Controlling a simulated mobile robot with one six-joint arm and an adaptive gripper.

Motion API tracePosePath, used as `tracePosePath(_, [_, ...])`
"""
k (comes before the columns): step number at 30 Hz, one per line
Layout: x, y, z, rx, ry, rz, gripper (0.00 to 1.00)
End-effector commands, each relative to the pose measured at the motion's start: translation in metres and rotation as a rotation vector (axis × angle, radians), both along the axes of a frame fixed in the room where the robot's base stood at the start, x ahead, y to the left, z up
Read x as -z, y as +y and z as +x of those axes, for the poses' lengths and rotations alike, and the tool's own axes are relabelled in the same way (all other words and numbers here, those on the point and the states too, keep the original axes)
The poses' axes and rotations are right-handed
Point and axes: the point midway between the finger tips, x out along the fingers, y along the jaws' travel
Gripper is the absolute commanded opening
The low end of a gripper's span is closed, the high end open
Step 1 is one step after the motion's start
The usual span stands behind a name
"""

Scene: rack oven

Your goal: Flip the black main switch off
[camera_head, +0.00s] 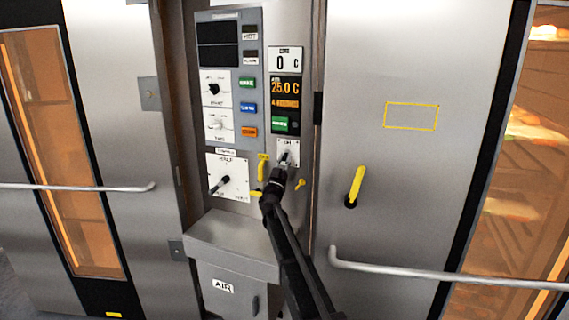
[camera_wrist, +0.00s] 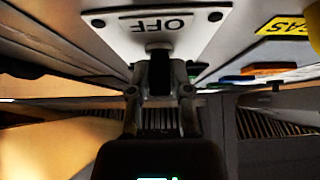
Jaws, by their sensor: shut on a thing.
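The main switch's white plate (camera_head: 289,150) is on the right side of the control panel. The black main switch (camera_wrist: 158,68) shows in the wrist view below a white plate (camera_wrist: 160,24) whose word OFF appears upside down. My gripper (camera_head: 281,167) reaches up to the plate from below and hides much of the switch in the head view. In the wrist view my gripper (camera_wrist: 159,84) has a finger on each side of the switch and is shut on it. The lever's exact tilt is hard to tell.
A yellow lever (camera_head: 262,167) is just left of the switch, and a small yellow handle (camera_head: 300,184) is to its lower right. A larger dial plate (camera_head: 240,164) is further left. A metal ledge (camera_head: 230,246) juts out below. Oven doors with bar handles (camera_head: 440,274) flank the panel.

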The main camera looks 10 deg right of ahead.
Motion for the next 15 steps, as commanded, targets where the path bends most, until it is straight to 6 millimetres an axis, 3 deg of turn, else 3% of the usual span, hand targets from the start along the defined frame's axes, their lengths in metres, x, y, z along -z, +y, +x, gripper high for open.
tracePosePath(10, [-0.0005, -0.0001, 0.0014, 0.000, -0.001, -0.003, 0.00])
tracePosePath(11, [-0.0005, -0.0001, 0.0014, 0.000, -0.001, -0.003, 0.34])
tracePosePath(13, [-0.0005, -0.0001, 0.0012, 0.001, -0.001, -0.002, 0.55])
tracePosePath(15, [-0.0003, -0.0002, 0.0009, 0.001, -0.001, -0.002, 0.60])
